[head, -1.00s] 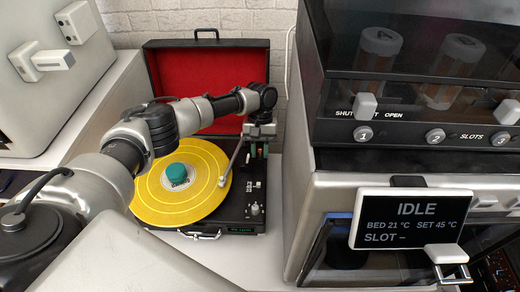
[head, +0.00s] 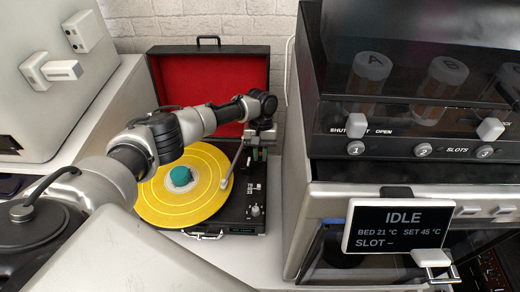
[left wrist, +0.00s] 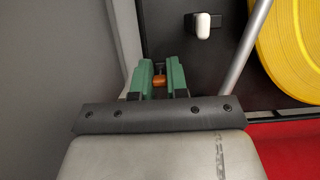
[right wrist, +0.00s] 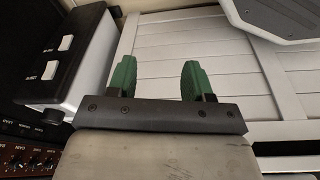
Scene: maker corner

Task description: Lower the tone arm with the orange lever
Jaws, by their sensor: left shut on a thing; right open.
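The record player (head: 228,216) is open, with a yellow record (head: 205,205) on its platter. The silvery tone arm (head: 233,166) runs along the record's right side; it also shows in the left wrist view (left wrist: 246,45). My left gripper (head: 260,155) is at the deck's right rear. In the left wrist view, its green fingers (left wrist: 158,80) are shut on the small orange lever (left wrist: 159,82). The fingers hide the lever in the head view. I cannot tell whether the stylus touches the record. My right gripper (right wrist: 160,80) is open and empty in its wrist view, over white slats.
A red-lined lid (head: 212,85) stands up behind the deck. A printer with an IDLE display (head: 398,227) stands close on the right, and a grey machine (head: 45,100) on the left. A white knob (left wrist: 202,25) is near the left fingers.

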